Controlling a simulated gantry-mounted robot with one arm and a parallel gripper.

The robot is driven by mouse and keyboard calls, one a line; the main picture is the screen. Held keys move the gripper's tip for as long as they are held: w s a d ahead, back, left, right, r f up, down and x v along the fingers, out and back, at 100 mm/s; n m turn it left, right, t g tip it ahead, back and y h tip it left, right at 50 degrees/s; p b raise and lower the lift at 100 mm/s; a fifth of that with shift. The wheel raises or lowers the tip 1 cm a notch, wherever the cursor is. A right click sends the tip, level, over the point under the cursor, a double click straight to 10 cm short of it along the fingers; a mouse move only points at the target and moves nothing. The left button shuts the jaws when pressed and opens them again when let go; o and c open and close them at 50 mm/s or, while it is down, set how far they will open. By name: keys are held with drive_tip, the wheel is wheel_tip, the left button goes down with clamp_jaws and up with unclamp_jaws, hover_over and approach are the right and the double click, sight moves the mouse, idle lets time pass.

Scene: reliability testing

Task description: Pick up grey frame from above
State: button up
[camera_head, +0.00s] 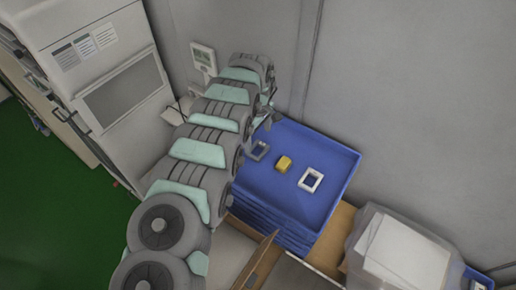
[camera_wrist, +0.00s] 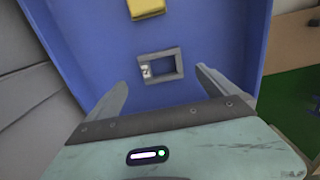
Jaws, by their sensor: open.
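The grey frame (camera_head: 266,149) lies flat in the blue tray, close beside my arm's end in the head view. In the wrist view, the grey frame (camera_wrist: 180,62) is ahead of my gripper (camera_wrist: 162,77), between the lines of the two fingers. A small pale mark shows at the frame's left side. My gripper is open and empty, with a finger on either side. I cannot tell the exact height of the fingertips above the frame.
The blue tray (camera_head: 302,214) tops a stack. A yellow block (camera_head: 284,163) and a white frame (camera_head: 320,182) lie in it. The yellow block (camera_wrist: 146,8) also shows at the wrist view's top edge. A grey wall stands behind; a clear-covered box (camera_head: 400,250) is at right.

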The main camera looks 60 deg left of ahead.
sight(258, 152)
drive_tip(key=shift+s+d+f+p, duration=0.15)
drive_tip(key=shift+f+p, duration=0.5)
drive_tip(key=shift+f, duration=1.2)
drive_tip(key=shift+f+b, duration=0.35)
drive_tip(key=shift+f, duration=0.75)
drive_tip(key=c, duration=1.4)
